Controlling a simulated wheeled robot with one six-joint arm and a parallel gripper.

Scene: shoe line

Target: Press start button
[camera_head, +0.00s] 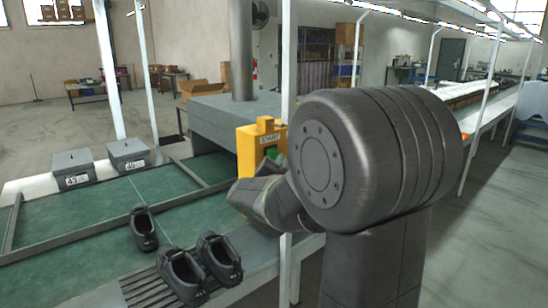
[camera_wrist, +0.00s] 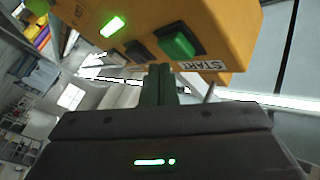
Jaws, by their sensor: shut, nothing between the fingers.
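A yellow control box (camera_head: 246,150) is mounted by the white post beside the conveyor, with a START label (camera_head: 270,140) and a green button (camera_head: 272,153) partly hidden by my arm. In the wrist view the yellow box (camera_wrist: 228,25) fills the top, with the raised green button (camera_wrist: 178,46) beside the START label (camera_wrist: 201,66). My gripper (camera_wrist: 159,70) is shut and empty, its fingertips just below and left of the green button in the picture. I cannot tell whether they touch it. In the head view the fingers are hidden behind my arm.
A green lit indicator (camera_wrist: 112,26) and a dark switch (camera_wrist: 143,50) are also on the box. A white post (camera_head: 290,50) rises close to the arm. Open floor lies at right.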

